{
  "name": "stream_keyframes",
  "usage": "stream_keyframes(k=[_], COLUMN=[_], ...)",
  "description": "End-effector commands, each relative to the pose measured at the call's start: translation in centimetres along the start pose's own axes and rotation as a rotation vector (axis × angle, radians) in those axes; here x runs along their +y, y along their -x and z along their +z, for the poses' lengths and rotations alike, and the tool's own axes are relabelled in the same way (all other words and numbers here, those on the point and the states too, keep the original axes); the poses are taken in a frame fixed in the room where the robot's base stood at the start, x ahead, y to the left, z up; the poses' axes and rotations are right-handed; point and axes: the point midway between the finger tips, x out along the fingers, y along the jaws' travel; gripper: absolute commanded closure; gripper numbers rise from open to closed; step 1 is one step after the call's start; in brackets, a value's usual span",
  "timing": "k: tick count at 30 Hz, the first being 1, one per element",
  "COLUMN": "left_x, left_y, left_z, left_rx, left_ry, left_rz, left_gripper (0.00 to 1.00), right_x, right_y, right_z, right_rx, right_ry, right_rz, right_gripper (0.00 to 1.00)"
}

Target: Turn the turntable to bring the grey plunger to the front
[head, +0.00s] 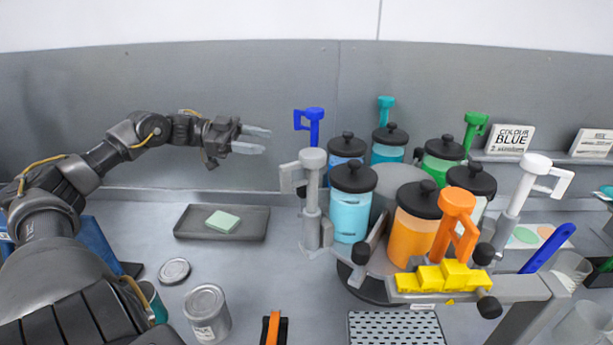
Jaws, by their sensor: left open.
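The turntable (372,288) stands right of centre and carries several lidded jars of coloured liquid, with coloured plungers around them. The grey plunger (312,195) is upright on the turntable's left side. The orange plunger (453,225) is at the front right, beside the orange jar (413,235). A blue plunger (314,125), a teal one (386,108) and a green one (475,128) are at the back; a white one (525,185) is at the right. Black-knobbed handles (360,254) show at the rim. My left gripper (268,140) is open and empty, left of the turntable and apart from it. My right gripper is out of view.
A dark tray (188,224) with a pale green block (222,221) lies at left. A can (207,312) and a lid (174,271) are front left. Yellow blocks (440,277) sit on a grey bar before the turntable. A perforated plate (396,328) lies at the front.

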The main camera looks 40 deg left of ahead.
Motion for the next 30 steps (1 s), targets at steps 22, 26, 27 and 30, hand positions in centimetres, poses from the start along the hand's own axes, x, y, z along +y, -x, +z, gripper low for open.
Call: stream_keyframes(k=[22, 26, 27, 30], left_x=[5.1, 5.2, 5.2, 5.3], left_y=[-4.8, -6.8, -7.3, -8.8], left_z=[8.4, 8.1, 8.1, 7.9], left_rx=[0.109, 0.109, 0.109, 0.108], left_ry=[0.182, 0.182, 0.182, 0.183], left_rz=[0.086, 0.086, 0.086, 0.084], left_gripper=[0.53, 0.53, 0.53, 0.53], right_x=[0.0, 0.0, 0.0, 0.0], right_y=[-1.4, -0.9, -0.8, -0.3], right_z=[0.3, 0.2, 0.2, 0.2], right_rx=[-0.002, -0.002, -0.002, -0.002], right_ry=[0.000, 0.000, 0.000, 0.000], right_rz=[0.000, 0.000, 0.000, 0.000], right_gripper=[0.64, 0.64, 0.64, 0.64])
